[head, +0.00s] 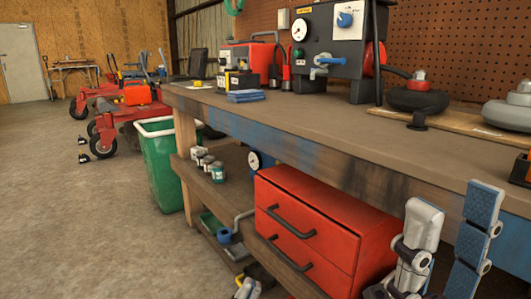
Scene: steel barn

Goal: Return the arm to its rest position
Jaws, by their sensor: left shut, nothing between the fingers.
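My right gripper (452,205) stands upright at the bottom right, close to the camera. Its fingers are apart, one grey-white and one with a blue pad, with nothing visible between them. It shows in front of the bench edge and right of the red drawer box; whether it touches the bench cannot be told.
The wooden workbench (300,122) runs along the right, its top holding tools and machines.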

